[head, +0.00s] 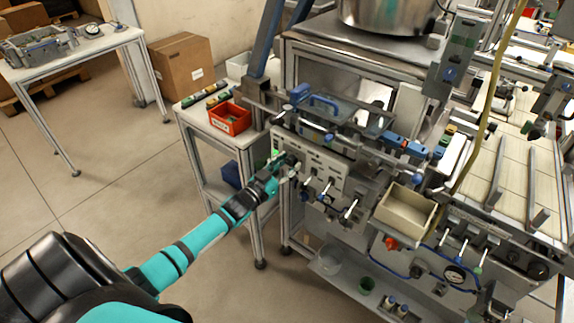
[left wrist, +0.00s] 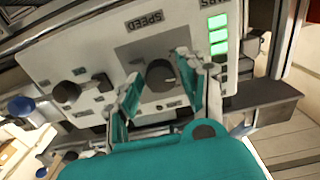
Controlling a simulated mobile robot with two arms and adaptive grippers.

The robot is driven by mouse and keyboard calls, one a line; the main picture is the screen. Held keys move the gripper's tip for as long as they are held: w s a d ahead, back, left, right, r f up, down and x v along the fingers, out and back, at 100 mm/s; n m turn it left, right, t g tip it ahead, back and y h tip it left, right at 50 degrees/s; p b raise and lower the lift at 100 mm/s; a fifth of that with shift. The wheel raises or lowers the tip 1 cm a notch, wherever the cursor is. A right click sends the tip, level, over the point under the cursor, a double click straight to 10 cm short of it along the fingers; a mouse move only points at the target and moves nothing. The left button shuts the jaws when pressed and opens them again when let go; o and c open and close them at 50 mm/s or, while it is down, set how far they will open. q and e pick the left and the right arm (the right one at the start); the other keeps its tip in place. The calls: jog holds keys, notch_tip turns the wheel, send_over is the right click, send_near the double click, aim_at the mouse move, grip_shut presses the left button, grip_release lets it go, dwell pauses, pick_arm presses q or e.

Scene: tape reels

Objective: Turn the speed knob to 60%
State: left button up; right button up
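The speed knob (left wrist: 160,75) is a round dark knob on a light control panel (left wrist: 105,50), on a darker grey patch beside the SPEED label (left wrist: 144,20). The label appears upside down in the left wrist view. My left gripper (left wrist: 158,64) is open, with one finger on each side of the knob in the picture. I cannot tell whether either finger touches it. The knob's setting is too small to read. In the head view, my left gripper (head: 286,163) is at the left end of the panel (head: 325,168) and hides the knob. My right gripper is not in view.
Several lit green bars (left wrist: 218,35) sit beside the knob. Another dark knob (left wrist: 68,91) is farther along the panel. In the head view, levers (head: 327,187) stick out below the panel, near a beige tray (head: 385,218). A red bin (head: 229,119) stands on a side table.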

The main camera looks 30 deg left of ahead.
pick_arm(q)
grip_shut()
jog(key=shift+m, duration=0.3)
jog(key=m+b, duration=0.1)
jog(key=m, duration=0.3)
jog(key=m+b, duration=0.1)
jog(key=m, duration=0.4)
jog(key=shift+f, duration=0.1)
jog(key=m+b, duration=0.2)
jog(key=m, duration=0.4)
jog(key=m+b, duration=0.2)
jog(key=m, duration=0.3)
jog(key=shift+m, duration=0.4)
